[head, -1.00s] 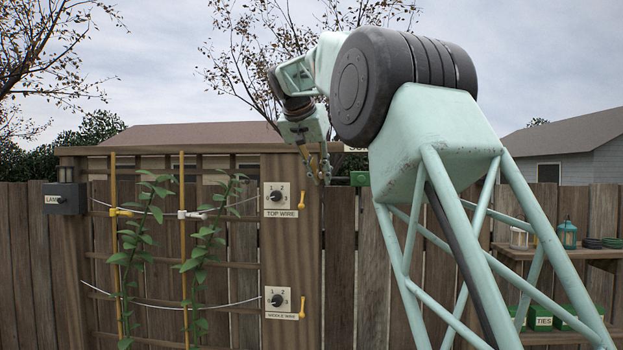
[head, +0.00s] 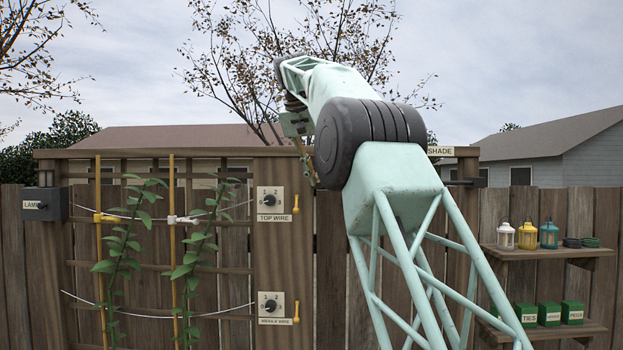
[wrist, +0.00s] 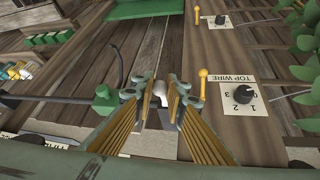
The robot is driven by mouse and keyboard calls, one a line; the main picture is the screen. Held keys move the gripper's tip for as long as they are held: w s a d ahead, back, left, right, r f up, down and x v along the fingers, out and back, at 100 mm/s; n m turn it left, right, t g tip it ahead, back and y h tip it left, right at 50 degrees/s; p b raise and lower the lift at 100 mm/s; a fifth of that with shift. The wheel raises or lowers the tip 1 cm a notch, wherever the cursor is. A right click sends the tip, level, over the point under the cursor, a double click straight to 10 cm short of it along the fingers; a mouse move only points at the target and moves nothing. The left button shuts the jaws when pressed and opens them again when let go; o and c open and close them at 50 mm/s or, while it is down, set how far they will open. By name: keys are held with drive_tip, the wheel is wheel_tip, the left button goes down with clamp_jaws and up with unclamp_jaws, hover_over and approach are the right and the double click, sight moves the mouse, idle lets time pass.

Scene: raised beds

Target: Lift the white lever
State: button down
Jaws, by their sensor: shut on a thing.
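The white lever (wrist: 158,88) shows in the wrist view as a small rounded white end between the two fingertips. Most of it is hidden by the fingers. My gripper (wrist: 158,100) is closed in on it from both sides. In the head view, my gripper (head: 312,180) hangs low beside the right edge of the wooden post, close to the TOP WIRE plate. The lever cannot be made out there; the gripper and arm cover that area.
A yellow lever (wrist: 202,82) and the TOP WIRE dial (wrist: 243,95) lie close to the fingers. A dark rod with a green knob (wrist: 104,96) is on the other side. Plants on stakes (head: 174,250) stand left; shelves with lanterns (head: 527,236) stand right.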

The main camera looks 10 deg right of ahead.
drive_tip(key=shift+r, duration=0.25)
idle(0.4)
drive_tip(key=c, duration=2.6)
unclamp_jaws()
drive_tip(key=shift+f, duration=0.1)
drive_tip(key=shift+r, duration=0.2)
drive_tip(key=shift+v, duration=1)
drive_tip(key=shift+s+a+r, duration=0.1)
drive_tip(key=shift+a+r, duration=0.05)
drive_tip(key=shift+r, duration=0.05)
drive_tip(key=shift+s+a+r, duration=0.1)
drive_tip(key=shift+s, duration=0.1)
drive_tip(key=shift+s+a, duration=0.1)
drive_tip(key=shift+a, duration=0.05)
drive_tip(key=s+a, duration=0.6)
drive_tip(key=s, duration=0.3)
drive_tip(key=shift+a, duration=0.3)
